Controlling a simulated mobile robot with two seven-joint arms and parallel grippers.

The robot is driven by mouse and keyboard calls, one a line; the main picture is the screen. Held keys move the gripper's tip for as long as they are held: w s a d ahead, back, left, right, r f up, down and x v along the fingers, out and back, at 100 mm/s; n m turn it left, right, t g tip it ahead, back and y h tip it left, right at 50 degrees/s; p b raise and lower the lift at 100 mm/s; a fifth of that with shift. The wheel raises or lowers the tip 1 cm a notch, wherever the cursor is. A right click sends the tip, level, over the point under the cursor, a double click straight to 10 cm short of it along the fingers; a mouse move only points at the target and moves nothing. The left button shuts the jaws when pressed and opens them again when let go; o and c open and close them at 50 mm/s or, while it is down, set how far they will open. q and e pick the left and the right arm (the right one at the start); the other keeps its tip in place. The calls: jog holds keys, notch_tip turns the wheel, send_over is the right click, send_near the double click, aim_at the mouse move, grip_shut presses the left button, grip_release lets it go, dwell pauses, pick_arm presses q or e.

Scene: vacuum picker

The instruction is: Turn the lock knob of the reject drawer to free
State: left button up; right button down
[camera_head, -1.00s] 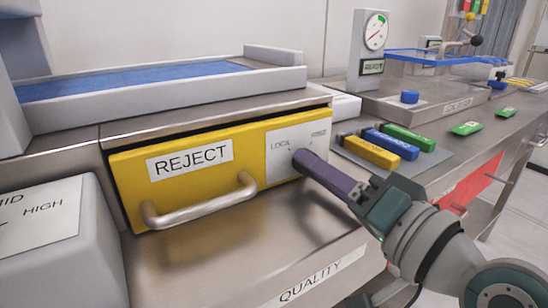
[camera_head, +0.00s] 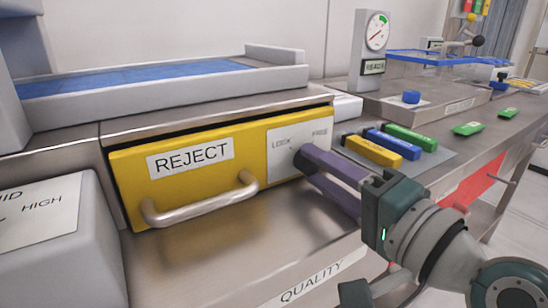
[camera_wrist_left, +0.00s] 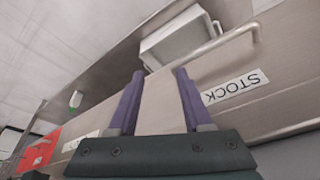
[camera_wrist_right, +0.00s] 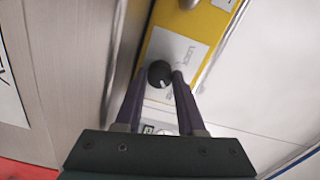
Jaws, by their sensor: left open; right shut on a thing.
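The yellow reject drawer (camera_head: 215,185) is shut in the counter, with a metal handle (camera_head: 200,203) and a white LOCK/FREE plate (camera_head: 284,153). In the right wrist view the dark round lock knob (camera_wrist_right: 159,72) sits on that plate (camera_wrist_right: 185,44), with a pale mark on its lower part. My right gripper (camera_head: 302,160) is shut on the knob, its purple fingers on either side of it in the right wrist view (camera_wrist_right: 160,78). In the head view the fingers hide the knob. My left gripper (camera_wrist_left: 160,72) is open and empty, near a STOCK drawer front (camera_wrist_left: 215,70).
Yellow, blue and green blocks (camera_head: 385,145) lie on a grey mat right of the drawer. A gauge stand (camera_head: 372,50) is behind them. A grey box (camera_head: 50,240) stands at the left front. A blue-floored tray (camera_head: 140,78) is above the drawer.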

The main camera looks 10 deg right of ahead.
jog(key=c, duration=0.7)
grip_release()
jog(key=shift+o, duration=1)
jog(key=shift+f, duration=0.1)
